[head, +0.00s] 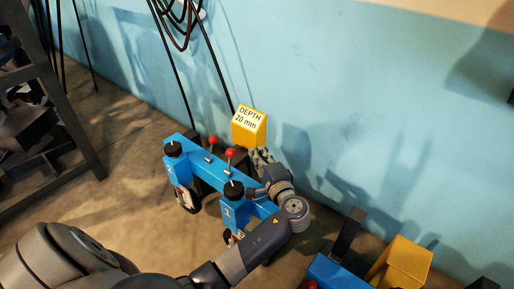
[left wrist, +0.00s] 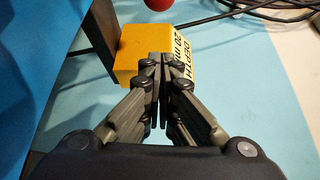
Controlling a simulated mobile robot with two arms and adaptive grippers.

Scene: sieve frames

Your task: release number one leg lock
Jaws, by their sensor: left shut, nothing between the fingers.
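A blue frame (head: 205,170) stands on the floor by the wall, with a black knob (head: 173,149) on its far leg and another black knob (head: 233,190) on its near leg. Two levers with red balls (head: 230,154) rise from the frame; one red ball (left wrist: 158,4) shows at the top of the left wrist view. My left gripper (head: 260,156) is shut and empty beside the frame, on its wall side, just below a yellow block (head: 249,128). In the left wrist view its fingertips (left wrist: 160,60) overlap the yellow block (left wrist: 140,50); contact cannot be told.
The yellow block reads "DEPTH 20 mm". A second blue unit (head: 335,272) with a yellow block (head: 403,264) stands at lower right. Black cables hang down the light blue wall (head: 350,110). A dark rack (head: 60,90) stands at left. Brown floor between is clear.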

